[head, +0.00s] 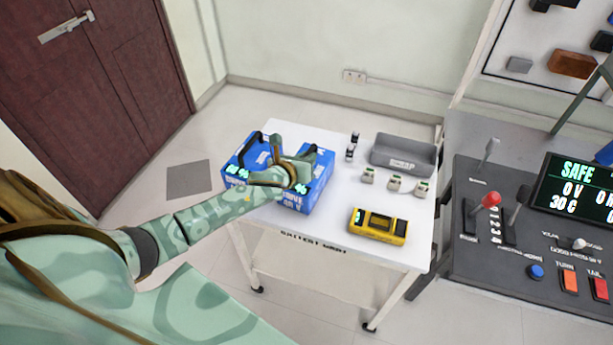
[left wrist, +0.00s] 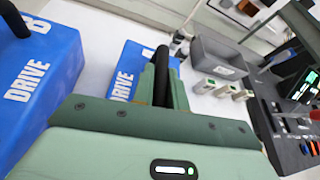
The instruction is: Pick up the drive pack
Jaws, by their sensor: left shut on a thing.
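Two blue drive packs stand side by side on a white cart (head: 330,150). The left pack (head: 238,158) has a black handle and shows its DRIVE lettering in the left wrist view (left wrist: 35,85). The right pack (head: 297,203) also shows in the left wrist view (left wrist: 122,82), partly hidden by my gripper. My left gripper (head: 292,168) is over the right pack and shut on its black handle (left wrist: 160,68). In the wrist view its fingers (left wrist: 160,88) stand around this handle. I cannot tell whether the pack is lifted off the cart. My right gripper is not in view.
A yellow meter-like device (head: 378,226) lies near the cart's front. A grey tray (head: 403,155) stands at its back right, with several small pale blocks (head: 394,183) before it and small dark bottles (head: 351,147) beside it. A control console (head: 500,250) stands to the right.

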